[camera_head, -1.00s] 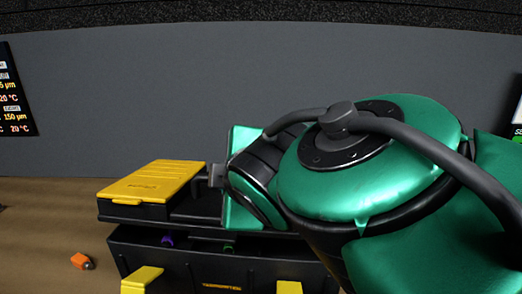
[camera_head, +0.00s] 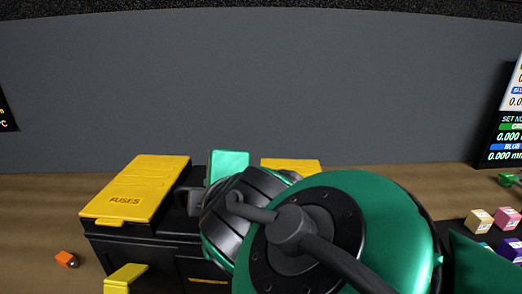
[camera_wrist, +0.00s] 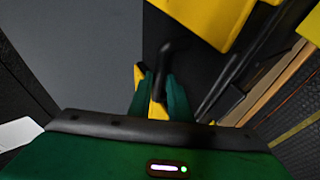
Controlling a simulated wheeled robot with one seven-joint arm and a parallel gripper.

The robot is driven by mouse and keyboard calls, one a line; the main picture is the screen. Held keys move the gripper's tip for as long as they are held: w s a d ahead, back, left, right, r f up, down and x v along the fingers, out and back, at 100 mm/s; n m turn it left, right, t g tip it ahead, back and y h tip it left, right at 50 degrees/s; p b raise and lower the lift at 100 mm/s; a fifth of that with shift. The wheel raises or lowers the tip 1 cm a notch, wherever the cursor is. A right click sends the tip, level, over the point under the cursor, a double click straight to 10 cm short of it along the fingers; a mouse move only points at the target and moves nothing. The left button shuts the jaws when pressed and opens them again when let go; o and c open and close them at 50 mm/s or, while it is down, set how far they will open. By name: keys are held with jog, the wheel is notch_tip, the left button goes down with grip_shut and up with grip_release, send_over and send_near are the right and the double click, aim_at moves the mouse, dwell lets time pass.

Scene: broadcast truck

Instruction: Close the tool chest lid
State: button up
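The tool chest (camera_head: 130,248) is a black box with a yellow latch (camera_head: 124,278) on its front. Its black lid (camera_head: 165,222) bears a yellow panel marked "FUSES" (camera_head: 137,190) and a second yellow panel (camera_head: 290,164). The lid lies low over the box, and no gap shows at the visible left front. My arm hides the right front, so I cannot tell if it is fully seated. In the wrist view my gripper (camera_wrist: 159,82) has its green fingers on both sides of the lid's black handle (camera_wrist: 172,47), seemingly clamped on it.
A small orange item (camera_head: 66,259) lies on the wooden surface left of the chest. Several coloured cubes (camera_head: 479,221) stand at the right. A grey wall rises behind. A display (camera_head: 504,125) stands at the back right.

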jog(key=o, duration=0.3)
jog(key=shift+s+f, duration=0.4)
jog(key=shift+f, duration=0.45)
jog(key=shift+o, duration=0.2)
jog(key=shift+s+r, duration=0.1)
jog(key=v, duration=1)
jog(key=shift+a+r, duration=0.15)
jog(key=shift+r, duration=0.3)
